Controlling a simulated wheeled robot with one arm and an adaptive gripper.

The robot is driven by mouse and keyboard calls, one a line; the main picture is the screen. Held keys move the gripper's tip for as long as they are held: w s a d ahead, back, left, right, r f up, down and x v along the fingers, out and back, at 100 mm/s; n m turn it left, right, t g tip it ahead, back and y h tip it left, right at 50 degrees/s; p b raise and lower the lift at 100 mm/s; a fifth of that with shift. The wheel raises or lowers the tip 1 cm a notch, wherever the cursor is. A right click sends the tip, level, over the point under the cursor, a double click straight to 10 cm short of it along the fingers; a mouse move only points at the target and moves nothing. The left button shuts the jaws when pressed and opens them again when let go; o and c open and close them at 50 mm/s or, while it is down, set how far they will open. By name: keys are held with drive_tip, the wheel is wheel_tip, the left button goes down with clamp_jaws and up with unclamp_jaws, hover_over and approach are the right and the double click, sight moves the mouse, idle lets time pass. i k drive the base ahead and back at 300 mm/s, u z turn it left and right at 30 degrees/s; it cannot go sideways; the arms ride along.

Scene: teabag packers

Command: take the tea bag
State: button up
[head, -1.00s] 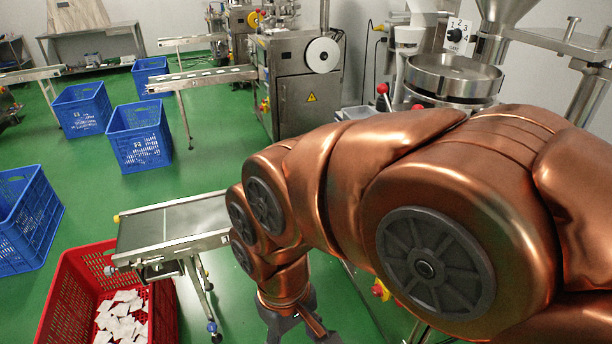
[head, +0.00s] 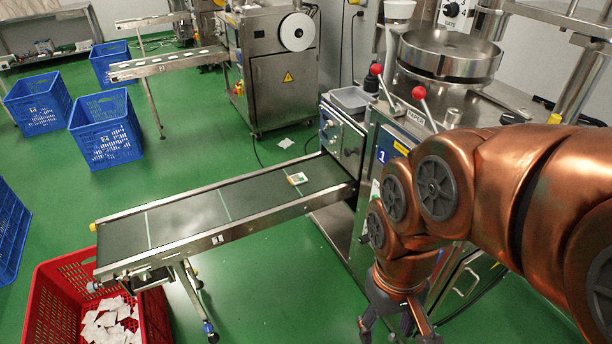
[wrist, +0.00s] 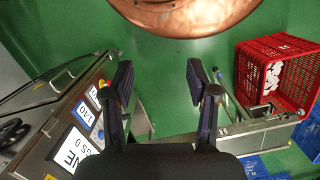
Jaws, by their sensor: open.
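A small white tea bag (head: 298,178) with a coloured tag lies flat on the dark conveyor belt (head: 185,218), towards its right end near the machine. My gripper (head: 398,330) hangs at the lower right in the head view, apart from the belt and to the right of the tea bag. In the wrist view my gripper (wrist: 160,80) shows two dark fingers spread wide with nothing between them but green floor. The tea bag on the belt cannot be made out in the wrist view.
A red crate (head: 45,275) with several white tea bags stands below the belt's left end. A white piece (head: 285,143) lies on the floor behind the belt. The steel packing machine (head: 375,150) stands at the belt's right end. Blue crates (head: 105,130) stand on the left.

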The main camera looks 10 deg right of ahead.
sight(300, 178)
drive_tip(key=u, duration=0.55)
drive_tip(key=k, duration=0.65)
drive_tip(key=u, duration=0.9)
drive_tip(key=i, duration=1.4)
drive_tip(key=z, duration=0.85)
drive_tip(key=i, duration=0.45)
drive_tip(key=z, duration=0.55)
